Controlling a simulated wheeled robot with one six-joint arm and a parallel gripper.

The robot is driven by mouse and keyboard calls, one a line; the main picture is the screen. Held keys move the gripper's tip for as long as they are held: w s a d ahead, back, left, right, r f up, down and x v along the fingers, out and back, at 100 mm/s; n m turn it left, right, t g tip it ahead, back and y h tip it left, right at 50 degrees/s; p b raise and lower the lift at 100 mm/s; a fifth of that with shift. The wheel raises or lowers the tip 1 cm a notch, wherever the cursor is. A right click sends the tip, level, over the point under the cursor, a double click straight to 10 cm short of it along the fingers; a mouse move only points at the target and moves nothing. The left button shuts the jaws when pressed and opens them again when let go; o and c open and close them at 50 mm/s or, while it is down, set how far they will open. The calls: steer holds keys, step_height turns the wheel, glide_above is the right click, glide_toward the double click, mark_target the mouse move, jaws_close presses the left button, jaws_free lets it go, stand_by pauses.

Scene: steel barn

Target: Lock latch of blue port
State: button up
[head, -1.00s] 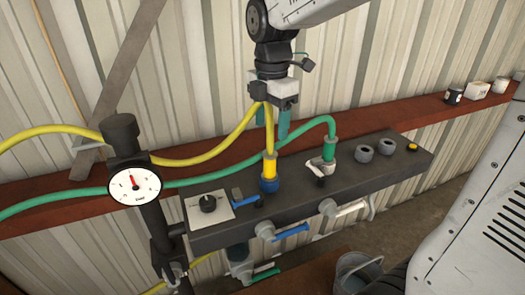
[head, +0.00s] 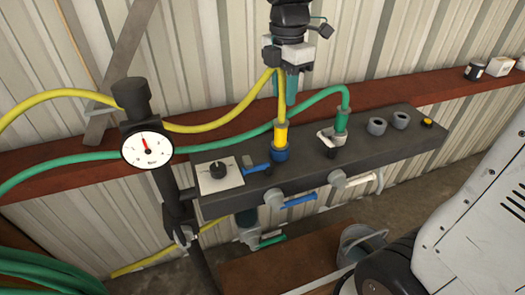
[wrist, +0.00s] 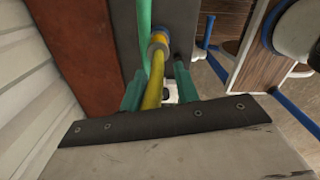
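The blue port (head: 280,155) sits on the dark manifold block (head: 365,151). The yellow hose's plug (head: 281,136) is seated upright in it. The blue latch lever (head: 257,169) sticks out to the port's left; I cannot tell whether it is locked. My gripper (head: 289,97) is above the port, its teal fingers pointing down and clear of the block. In the wrist view the fingers (wrist: 158,70) are spread, with the yellow hose (wrist: 154,92) running between them and the blue collar (wrist: 158,38) beyond. I see no firm grip on the hose.
A green hose plug (head: 341,121) stands in the port with the white latch (head: 327,137), just right. Two grey empty sockets (head: 388,122) and a yellow button (head: 426,123) follow. A dial (head: 219,173) and a pressure gauge (head: 147,150) are left. Blue-handled (head: 298,200) and white-handled valves are in front.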

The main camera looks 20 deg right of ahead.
steer(key=s+m, duration=0.3)
steer(key=s+d+r+m, duration=0.1)
steer(key=s+m, duration=0.2)
steer(key=s, duration=0.1)
steer(key=s+m, duration=0.3)
steer(key=shift+s+d+r+t, duration=0.15)
steer(key=shift+s+d+t, duration=0.15)
steer(key=shift+s+d, duration=0.1)
jaws_close()
steer(key=s+d+f+m, duration=0.1)
steer(key=s+f+m, duration=0.2)
steer(key=s+m, duration=0.8)
steer(key=shift+m+t, duration=0.3)
steer(key=shift+t, duration=0.1)
steer(key=shift+d+f, duration=0.1)
